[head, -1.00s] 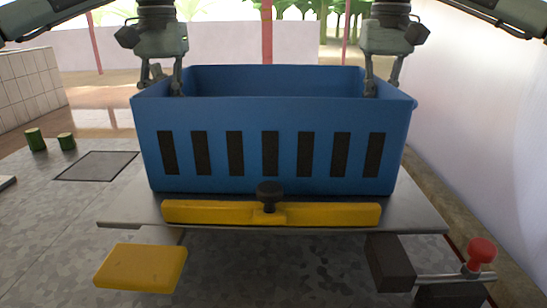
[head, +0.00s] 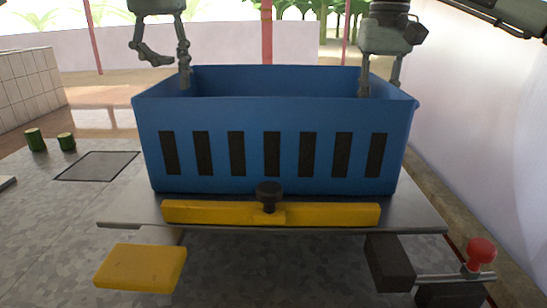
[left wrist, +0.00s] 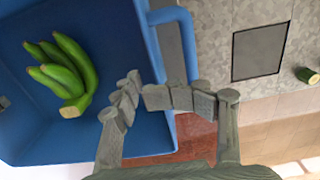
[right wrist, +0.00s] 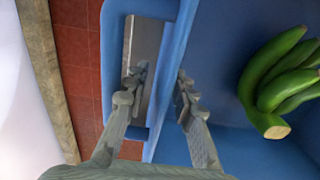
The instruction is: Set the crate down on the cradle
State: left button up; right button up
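The blue crate (head: 265,183) rests upright on a flat grey metal plate (head: 420,218), apparently the cradle, behind a yellow bar (head: 335,214) with a black knob. A bunch of green bananas lies inside it, seen in the left wrist view (left wrist: 66,70) and the right wrist view (right wrist: 283,75). My left gripper (head: 168,68) is open at the left rim, one finger over the crate's inside and the other spread outward, clear of the handle (left wrist: 186,45). My right gripper (head: 379,85) straddles the right wall with its fingers apart; the right wrist view (right wrist: 158,85) shows a gap.
A yellow block (head: 140,268) is at front left. A dark block (head: 390,262) and a red knob (head: 481,251) on a lever are at front right. Two short green cylinders (head: 36,139) stand at left. A white wall (head: 490,110) bounds the right side.

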pick_arm(q)
notch_tip(320, 180, up, 5)
jog(key=shift+r, duration=0.2)
pick_arm(e)
notch_tip(320, 180, up, 12)
dwell(0.4)
